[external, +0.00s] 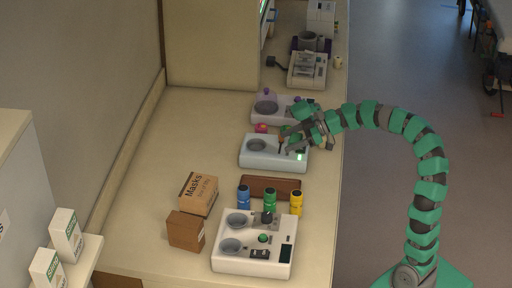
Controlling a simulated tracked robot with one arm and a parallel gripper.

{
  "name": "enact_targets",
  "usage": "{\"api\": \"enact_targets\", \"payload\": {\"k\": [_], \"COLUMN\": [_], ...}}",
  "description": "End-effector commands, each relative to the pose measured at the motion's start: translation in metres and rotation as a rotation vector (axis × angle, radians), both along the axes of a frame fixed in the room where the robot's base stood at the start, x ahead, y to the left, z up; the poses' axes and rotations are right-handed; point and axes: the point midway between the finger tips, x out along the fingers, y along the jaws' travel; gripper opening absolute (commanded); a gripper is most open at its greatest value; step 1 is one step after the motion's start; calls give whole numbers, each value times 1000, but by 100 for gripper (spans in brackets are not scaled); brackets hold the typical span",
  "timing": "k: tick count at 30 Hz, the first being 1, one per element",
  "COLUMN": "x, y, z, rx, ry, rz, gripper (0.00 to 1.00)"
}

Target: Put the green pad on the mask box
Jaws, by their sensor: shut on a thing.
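The mask box (199,193) is a brown cardboard box with "Masks" printed on it. It stands on the left part of the bench, with its top clear. My gripper (286,143) is over the pale blue-grey device near the bench's right side, far behind and to the right of the mask box. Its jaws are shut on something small. A green patch (289,131) at the jaws looks like the green pad, but it is small and hard to separate from my green arm parts. No other green pad shows on the bench.
A smaller brown box (186,230) stands in front of the mask box. Blue (244,198), green (270,200) and yellow (296,203) bottles stand before a brown block (270,187). A white device (254,245) is in front. The bench left of the blue-grey device (259,160) is clear.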

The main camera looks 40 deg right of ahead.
Motion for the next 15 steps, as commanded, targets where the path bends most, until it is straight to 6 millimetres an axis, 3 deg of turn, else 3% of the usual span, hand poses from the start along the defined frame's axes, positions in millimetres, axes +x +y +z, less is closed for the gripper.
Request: {"api": "enact_targets", "payload": {"k": [6, 11, 15], "x": [47, 75, 92], "y": [59, 110, 164], "z": [8, 11, 14], "rx": [-2, -3, -3], "ry": [-1, -3, -3], "rz": [9, 15, 27], "gripper": [43, 43, 43]}}
